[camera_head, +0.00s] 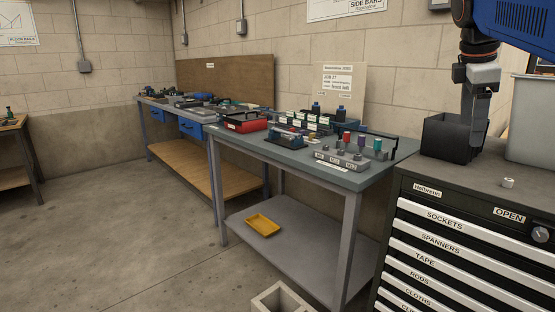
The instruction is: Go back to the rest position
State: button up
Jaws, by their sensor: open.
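My gripper (472,140) hangs pointing down at the upper right, under my blue arm link. It is open, and I see nothing held in it. Its fingers overlap the black open box (440,140) on top of the drawer cabinet (470,190). I cannot tell whether the fingertips are inside the box or beside it. A small white ring-shaped piece (508,183) lies on the cabinet top, right of and nearer than the gripper.
A grey bin (530,120) stands at the cabinet's right. A grey-topped workbench (350,180) left of it carries a peg block (342,159), a red tray (245,122) and small parts. A yellow tray (262,225) lies on its lower shelf. Floor at left is clear; a concrete block (282,300) stands in front.

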jog(key=s+a+f+m+y, duration=0.1)
jog(key=s+a+f+m, duration=0.3)
jog(key=s+f, duration=0.3)
jog(key=s+a+f+m+t+y, duration=0.1)
jog(key=s+a+f+m, duration=0.4)
jog(key=f, duration=1.1)
jog(key=s+a+f+m+t+y, duration=0.1)
jog(key=s+a+f+m, duration=0.3)
jog(key=s+f, duration=0.5)
notch_tip(320, 180, down, 3)
jog(key=shift+s+a+m, duration=0.3)
jog(key=shift+s+a, duration=0.1)
jog(key=shift+a, duration=0.65)
